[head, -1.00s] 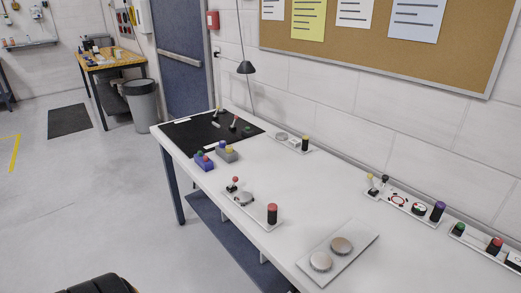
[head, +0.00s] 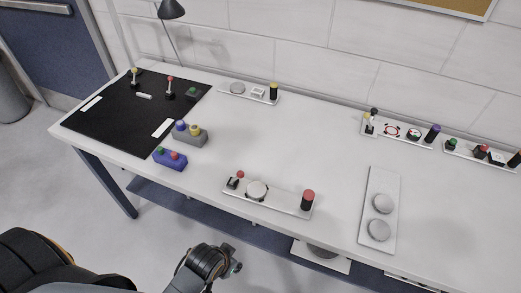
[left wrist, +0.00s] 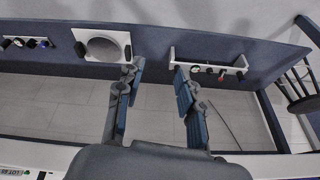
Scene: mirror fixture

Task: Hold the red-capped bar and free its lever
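The red-capped bar (head: 307,201) is a short black post with a red top. It stands upright at the right end of a narrow white plate (head: 277,203) near the table's front edge. A small lever (head: 235,180) with a red knob stands at the plate's left end, with a white round disc (head: 257,190) between them. My left arm enters the head view at lower left, in front of the table and apart from the plate. In the left wrist view my left gripper (left wrist: 155,80) is open, with nothing between its fingers. My right gripper is not in view.
A blue box (head: 169,161) and a grey box (head: 190,137) with coloured knobs stand left of the plate. A black mat (head: 125,120) covers the table's left end. A panel with two discs (head: 367,230) lies to the right. A lower shelf (left wrist: 150,40) holds more panels.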

